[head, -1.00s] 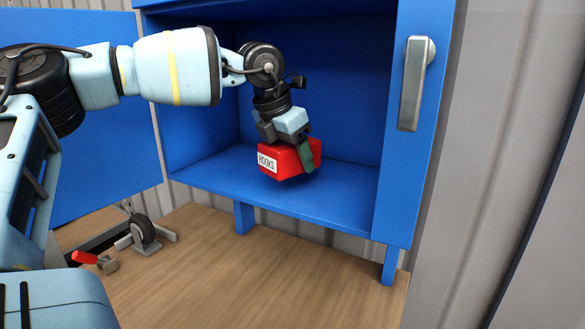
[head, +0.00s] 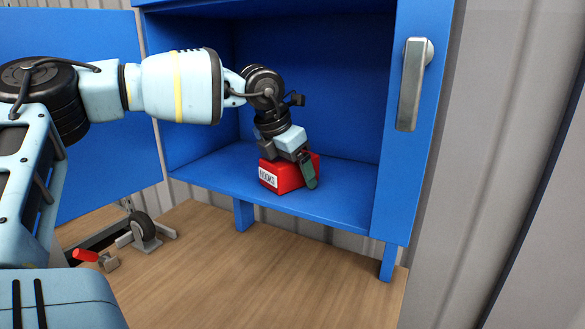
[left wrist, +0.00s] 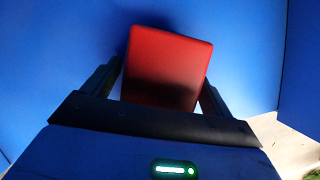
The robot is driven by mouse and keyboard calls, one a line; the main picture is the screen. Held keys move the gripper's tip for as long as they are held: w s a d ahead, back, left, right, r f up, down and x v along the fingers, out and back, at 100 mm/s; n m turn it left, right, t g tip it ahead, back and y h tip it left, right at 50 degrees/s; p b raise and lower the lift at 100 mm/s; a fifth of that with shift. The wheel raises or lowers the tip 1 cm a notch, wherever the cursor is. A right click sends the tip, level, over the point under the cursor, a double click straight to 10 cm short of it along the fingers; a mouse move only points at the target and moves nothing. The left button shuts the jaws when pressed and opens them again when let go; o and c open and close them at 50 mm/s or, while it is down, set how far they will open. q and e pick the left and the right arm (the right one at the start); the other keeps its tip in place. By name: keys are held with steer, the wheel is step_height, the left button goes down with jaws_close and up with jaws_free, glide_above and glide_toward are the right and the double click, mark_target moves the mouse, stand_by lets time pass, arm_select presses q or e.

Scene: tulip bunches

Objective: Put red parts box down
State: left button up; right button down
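The red parts box (head: 290,176), with a white label reading HOOKS, rests on the floor of the blue cabinet (head: 345,200), near its front edge. My left gripper (head: 290,165) is directly above it, pointing down, with its fingers on either side of the box. One green finger hangs in front of the box's right part. In the left wrist view the red box (left wrist: 165,68) lies between the fingers, with a narrow gap at the left one; the gripper (left wrist: 163,80) looks open. My right gripper is not in view.
The cabinet's open door (head: 80,130) stands at the left. The right post carries a grey handle (head: 413,85). The shelf right of the box is clear. A caster wheel (head: 145,226) and a red-handled tool (head: 95,257) are on the wooden floor below.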

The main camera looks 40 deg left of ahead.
mark_target(282, 159)
arm_select(q)
steer(key=shift+r, duration=0.45)
steer(key=v, duration=0.7)
steer(key=shift+f, duration=0.1)
